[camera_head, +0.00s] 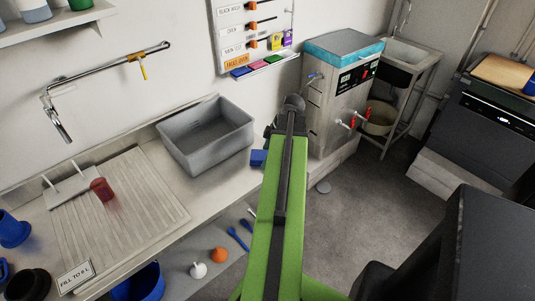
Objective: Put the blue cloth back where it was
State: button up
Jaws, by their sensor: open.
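A small blue thing (259,158) lies on the counter just right of the grey basin, close to my arm. It may be the blue cloth, folded; it is too small to be sure. My gripper (290,118) is at the far end of my green arm, in front of the steel cabinet. It is open, and I see nothing held in it. Its fingertips are mostly hidden by the arm. The steel cabinet (335,115) has a teal-blue top edge (345,47), dials and red-handled taps.
A tap (60,122) hangs on the wall. Floor is clear right of my arm (365,205). A black box-like unit (500,120) stands right.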

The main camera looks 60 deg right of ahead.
jog(key=p+v, duration=1.1)
jog(key=v, duration=0.1)
jog(key=shift+r, duration=0.15)
